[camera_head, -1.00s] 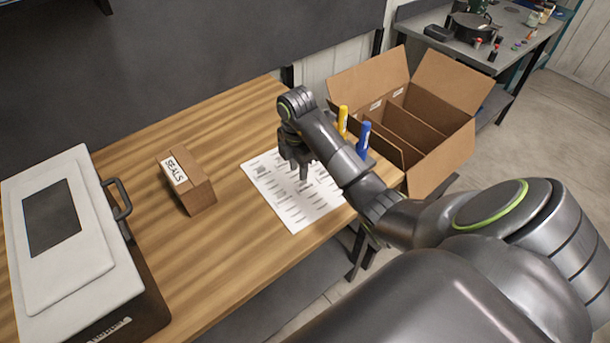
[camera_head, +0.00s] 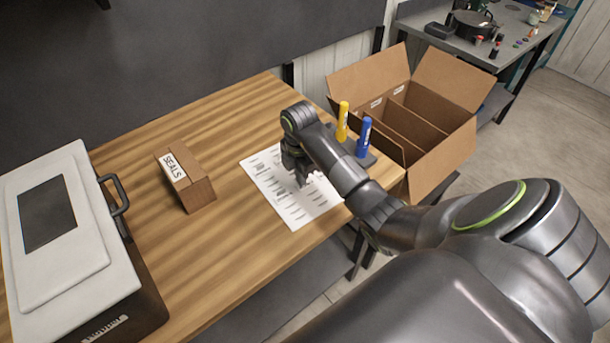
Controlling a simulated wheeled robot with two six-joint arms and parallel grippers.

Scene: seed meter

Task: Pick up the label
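A white sheet with rows of small dark print, which looks like the label sheet (camera_head: 291,209), lies flat near the table's front right edge. No single label stands out on it. My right gripper (camera_head: 299,180) points down over the middle of the sheet, with its fingertips at or just above the paper. The gripper and forearm hide part of the sheet. I cannot tell whether the fingers are apart or hold a label. My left gripper is out of view.
A yellow marker (camera_head: 342,122) and a blue marker (camera_head: 363,138) stand in a dark holder behind my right forearm. A small box marked SEALS (camera_head: 197,190) stands left of the sheet. A white-lidded case (camera_head: 75,285) is at far left. An open divided carton (camera_head: 440,150) stands beyond the right edge.

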